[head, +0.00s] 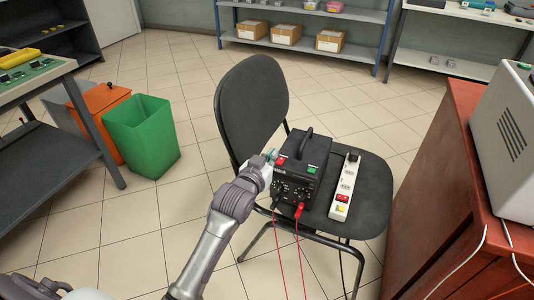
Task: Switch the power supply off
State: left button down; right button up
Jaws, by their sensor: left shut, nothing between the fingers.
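The power supply (318,187) is a black box with a carry handle on top, standing on the seat of a black chair. Its top has a red part (281,161) at the left and a green part (312,169) at the right. Red and black plugs sit in its front, with leads hanging down. My left gripper (271,156) is shut and empty at the box's left top edge, close beside the red part. I cannot tell whether it touches. The wrist hides part of the box's left side. My right gripper is out of view.
A white power strip (347,181) with a red switch lies on the chair seat (371,205), right of the box. The chair backrest (252,108) rises behind my gripper. A green bin (142,137) stands left; a red-brown cabinet (437,200) stands right.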

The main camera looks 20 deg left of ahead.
pick_arm(q)
jog(key=shift+s+r, duration=0.3)
jog(key=shift+s, duration=0.45)
jog(key=shift+s+r, duration=0.3)
jog(key=shift+s, duration=0.45)
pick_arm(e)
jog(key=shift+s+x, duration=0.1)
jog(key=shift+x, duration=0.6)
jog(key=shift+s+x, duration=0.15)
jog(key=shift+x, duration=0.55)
